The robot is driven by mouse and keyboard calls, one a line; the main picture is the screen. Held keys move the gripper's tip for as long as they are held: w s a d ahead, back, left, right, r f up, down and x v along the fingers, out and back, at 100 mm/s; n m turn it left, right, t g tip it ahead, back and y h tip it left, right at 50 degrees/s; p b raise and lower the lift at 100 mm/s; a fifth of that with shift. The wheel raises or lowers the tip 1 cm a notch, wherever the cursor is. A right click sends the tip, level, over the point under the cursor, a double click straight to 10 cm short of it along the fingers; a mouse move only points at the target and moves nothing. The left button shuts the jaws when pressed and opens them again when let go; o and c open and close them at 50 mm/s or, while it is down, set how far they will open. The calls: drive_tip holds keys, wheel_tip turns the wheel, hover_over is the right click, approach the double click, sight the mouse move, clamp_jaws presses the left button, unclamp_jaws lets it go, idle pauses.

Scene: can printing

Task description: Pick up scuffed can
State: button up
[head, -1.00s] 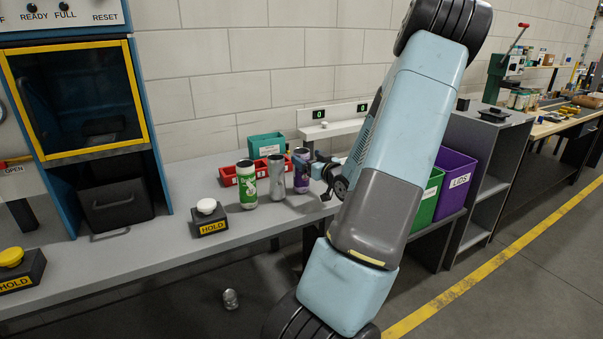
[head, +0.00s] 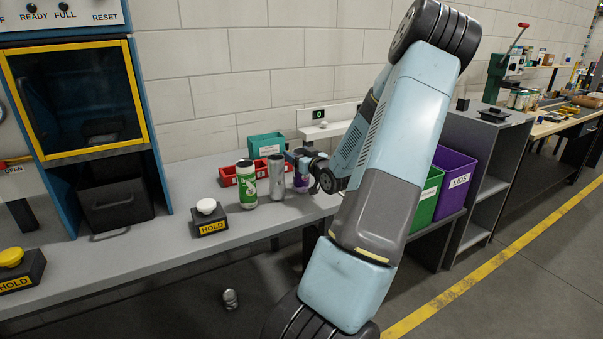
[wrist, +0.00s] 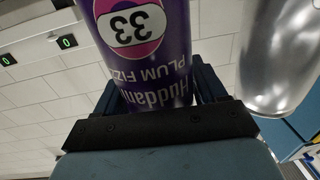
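A purple can (head: 301,182) stands on the grey bench, at the right of a row of cans, mostly hidden behind my gripper in the head view. My gripper (head: 305,163) is around it from the right. In the wrist view the purple can (wrist: 150,60), lettered upside down with "33" and "PLUM FIZZ", is between the fingers of my gripper (wrist: 155,90). I cannot tell whether the fingers press on it. A bare silver can (head: 277,179) with darker patches stands just left of it; its shiny side also shows in the wrist view (wrist: 278,55). Scuffs are too small to make out.
A green can (head: 247,184) stands left of the silver one. Behind are a red tray (head: 228,175) and a teal bin (head: 266,146). A HOLD button box (head: 209,219) sits in front. A crushed can (head: 230,298) lies on the floor.

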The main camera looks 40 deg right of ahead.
drive_tip(key=c, duration=0.9)
drive_tip(key=shift+r, duration=0.15)
